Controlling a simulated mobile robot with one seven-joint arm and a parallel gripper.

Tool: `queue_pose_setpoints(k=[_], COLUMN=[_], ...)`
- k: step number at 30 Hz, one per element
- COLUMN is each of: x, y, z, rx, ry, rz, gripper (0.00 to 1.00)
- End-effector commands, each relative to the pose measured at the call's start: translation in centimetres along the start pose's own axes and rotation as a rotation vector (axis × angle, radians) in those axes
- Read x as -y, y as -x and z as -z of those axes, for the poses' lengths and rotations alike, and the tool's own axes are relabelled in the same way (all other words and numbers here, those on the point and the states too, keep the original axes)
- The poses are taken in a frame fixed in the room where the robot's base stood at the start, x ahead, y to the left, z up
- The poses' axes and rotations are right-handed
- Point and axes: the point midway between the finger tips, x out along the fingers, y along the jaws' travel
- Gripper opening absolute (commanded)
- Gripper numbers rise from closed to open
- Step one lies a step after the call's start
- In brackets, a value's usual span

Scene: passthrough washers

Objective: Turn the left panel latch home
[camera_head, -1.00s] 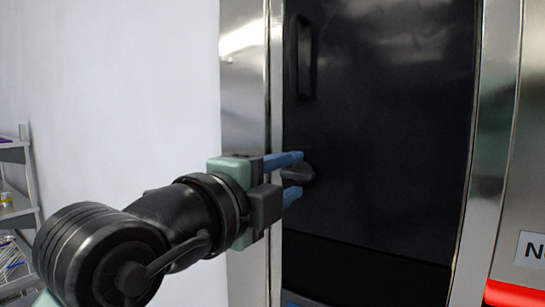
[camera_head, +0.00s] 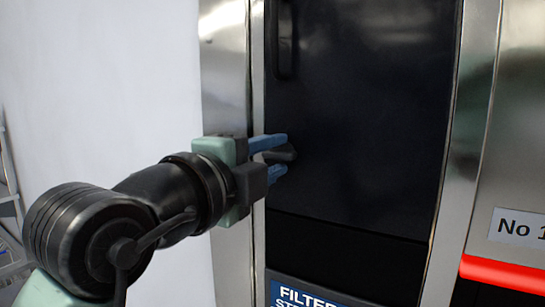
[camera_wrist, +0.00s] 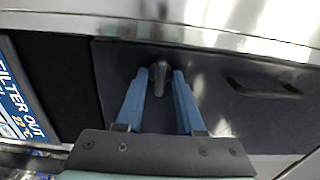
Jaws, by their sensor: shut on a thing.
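The left panel latch (camera_head: 287,153) is a small dark knob near the left edge of a black panel (camera_head: 360,110). My gripper (camera_head: 281,155) reaches it from the left, with one blue finger above and one below. It is shut on the latch. In the wrist view the latch (camera_wrist: 160,70) sits between the two blue fingertips of my gripper (camera_wrist: 160,74). The fingers partly hide it, and exact contact on each side is hard to see.
A dark bar handle (camera_head: 284,40) is on the panel above the latch. Steel frame strips (camera_head: 228,90) border the panel. A blue label (camera_head: 300,294) is below. A red bar (camera_head: 505,273) is at the right. A shelf (camera_head: 8,205) stands far left.

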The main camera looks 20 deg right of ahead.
Motion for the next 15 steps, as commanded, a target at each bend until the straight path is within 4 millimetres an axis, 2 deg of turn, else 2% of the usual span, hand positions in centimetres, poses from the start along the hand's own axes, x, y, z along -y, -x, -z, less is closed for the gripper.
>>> queue_pose_setpoints(k=[8,15], x=[-0.13,-0.15], y=[-0.02,-0.04], z=[0.04,0.06], rx=[-0.001,-0.002], ry=[0.135,0.347], rz=[0.002,0.001], gripper=[0.00,0.00])
